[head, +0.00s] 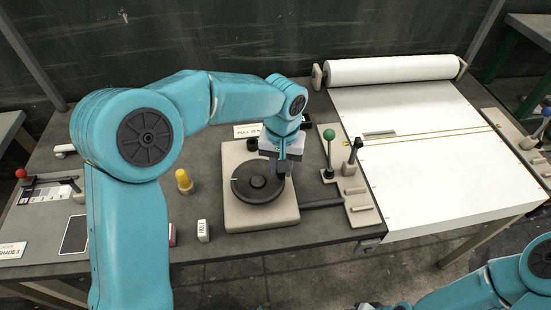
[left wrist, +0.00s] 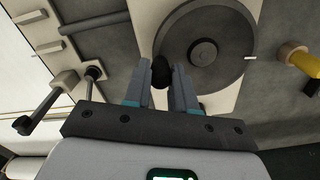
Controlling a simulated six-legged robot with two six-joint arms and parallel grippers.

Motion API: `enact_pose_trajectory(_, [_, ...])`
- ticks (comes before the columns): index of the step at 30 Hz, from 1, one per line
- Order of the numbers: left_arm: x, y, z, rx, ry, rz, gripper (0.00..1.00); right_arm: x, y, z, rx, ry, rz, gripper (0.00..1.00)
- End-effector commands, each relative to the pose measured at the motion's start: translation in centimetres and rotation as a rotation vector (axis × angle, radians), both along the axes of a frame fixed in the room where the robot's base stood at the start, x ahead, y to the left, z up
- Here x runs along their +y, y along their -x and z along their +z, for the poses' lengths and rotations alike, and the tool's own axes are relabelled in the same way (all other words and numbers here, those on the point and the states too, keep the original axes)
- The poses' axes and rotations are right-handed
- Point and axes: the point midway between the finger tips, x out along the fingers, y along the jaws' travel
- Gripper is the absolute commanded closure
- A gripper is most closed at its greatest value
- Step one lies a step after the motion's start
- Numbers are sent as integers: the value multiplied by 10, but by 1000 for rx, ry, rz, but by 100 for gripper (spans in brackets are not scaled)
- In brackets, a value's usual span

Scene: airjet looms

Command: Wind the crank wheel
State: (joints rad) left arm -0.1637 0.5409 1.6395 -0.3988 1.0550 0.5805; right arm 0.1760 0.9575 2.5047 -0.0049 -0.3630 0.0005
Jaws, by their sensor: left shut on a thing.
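The crank wheel (head: 250,189) is a dark disc with a raised hub, lying flat on a cream base plate (head: 262,217). A white mark shows on its rim, at the left in the head view. In the left wrist view the wheel (left wrist: 207,70) fills the upper middle. My left gripper (head: 281,172) points down at the wheel's right edge, with its fingers on either side of the dark crank knob (left wrist: 160,71). It is shut on this knob. My right arm enters at the lower right, and only a sliver of its end shows at the bottom edge.
A green-knobbed lever (head: 329,147) and a black lever (head: 353,153) stand close to the right of the wheel. A yellow peg (head: 184,181) stands to its left. A white fabric sheet (head: 430,160) with a roll covers the right side. The table's front edge lies just before the base plate.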

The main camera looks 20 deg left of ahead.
Motion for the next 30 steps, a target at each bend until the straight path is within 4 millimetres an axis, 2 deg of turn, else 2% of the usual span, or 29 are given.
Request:
enact_pose_trajectory(1, [-3,5,-3,0,1,-3,99,0,0,-6,0,0,0,57])
enact_pose_trajectory(2, [-3,6,-1,0,1,-2,72,0,0,-5,0,0,0,57])
enact_pose_trajectory(4, [-2,5,0,1,1,-1,49,0,0,-3,0,0,0,57])
enact_pose_trajectory(14, [-2,5,2,1,0,-1,49,0,0,-1,0,0,0,57])
enact_pose_trajectory(30, [-2,5,58,0,0,0,49,0,0,42,0,0,0,57])
